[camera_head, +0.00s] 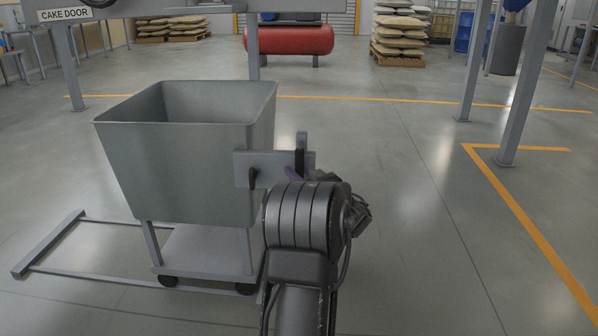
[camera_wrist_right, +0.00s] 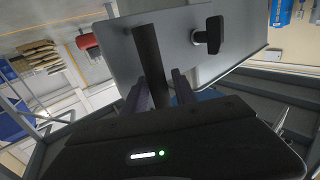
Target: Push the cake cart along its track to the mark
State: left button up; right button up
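The cake cart is a grey open tub (camera_head: 185,170) on a wheeled base, upright and seemingly empty. It stands on the right part of a low floor track (camera_head: 100,275), which runs left to a crossbar. A plate with a dark upright handle bar (camera_head: 300,160) sticks out from the tub's right side. My right gripper (camera_head: 300,176) is at this bar, mostly hidden behind my wrist. In the right wrist view its two fingers (camera_wrist_right: 160,88) lie either side of the dark bar (camera_wrist_right: 152,60); whether they press on it is unclear. I cannot make out the mark. My left gripper is out of view.
A frame with a "CAKE DOOR" sign (camera_head: 66,14) stands at the back left, its legs behind the tub. Grey posts (camera_head: 525,80) stand at the right. A red tank (camera_head: 290,40) and sack pallets (camera_head: 400,35) are far back.

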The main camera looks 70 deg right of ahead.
jog(key=shift+o, duration=0.8)
jog(key=shift+r, duration=0.1)
jog(key=shift+s, duration=0.15)
jog(key=shift+s+a+r, duration=0.1)
jog(key=shift+s+a, duration=0.1)
jog(key=shift+s, duration=0.05)
jog(key=p+v, duration=0.2)
jog(key=v, duration=0.4)
jog(key=shift+s+a, duration=0.3)
jog(key=shift+a, duration=0.1)
